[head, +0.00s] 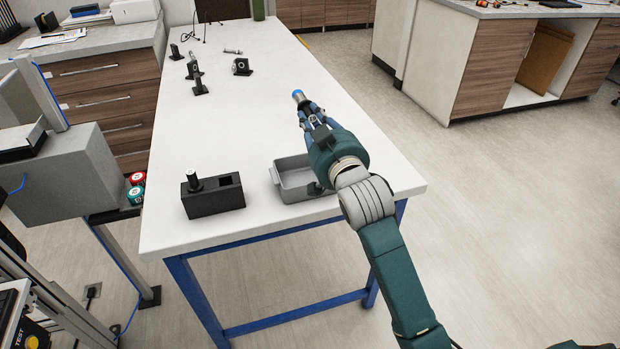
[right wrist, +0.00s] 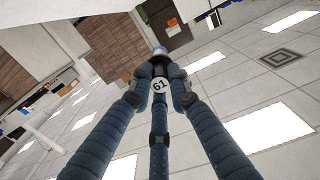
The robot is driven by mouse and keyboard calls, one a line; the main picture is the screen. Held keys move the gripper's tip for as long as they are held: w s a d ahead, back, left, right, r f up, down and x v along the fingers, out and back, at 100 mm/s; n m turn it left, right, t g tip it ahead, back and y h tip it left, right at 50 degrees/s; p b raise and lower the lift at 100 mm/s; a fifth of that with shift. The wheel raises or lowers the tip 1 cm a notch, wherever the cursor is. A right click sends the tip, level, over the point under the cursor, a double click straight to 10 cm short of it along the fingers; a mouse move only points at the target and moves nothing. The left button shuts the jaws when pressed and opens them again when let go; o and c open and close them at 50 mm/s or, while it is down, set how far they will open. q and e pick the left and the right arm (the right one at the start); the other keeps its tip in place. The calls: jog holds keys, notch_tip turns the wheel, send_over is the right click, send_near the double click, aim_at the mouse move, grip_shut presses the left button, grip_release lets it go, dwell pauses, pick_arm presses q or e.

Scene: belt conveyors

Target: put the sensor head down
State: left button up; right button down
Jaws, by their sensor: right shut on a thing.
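My right gripper (head: 307,112) is shut on the sensor head (head: 298,95), a small silver cylinder with a blue end. It is held above the white table, and the fingers hide much of it. My left gripper is not in view.
Several small black stands and parts (head: 241,67) stand toward the table's far left. The middle of the white table (head: 215,130) is clear. A grey machine box (head: 65,175) stands off the left edge, with red and green buttons (head: 135,187) beside it.

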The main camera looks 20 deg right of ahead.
notch_tip(320, 180, down, 16)
jog(key=shift+r+b, duration=0.1)
jog(key=shift+b, duration=0.2)
jog(key=shift+s+f+b, duration=0.2)
jog(key=shift+f+b, duration=0.15)
jog(key=shift+f, duration=0.45)
jog(key=c, duration=1.9)
grip_release()
jog(key=shift+f, duration=0.2)
jog(key=shift+w, duration=0.1)
jog(key=shift+r, duration=0.3)
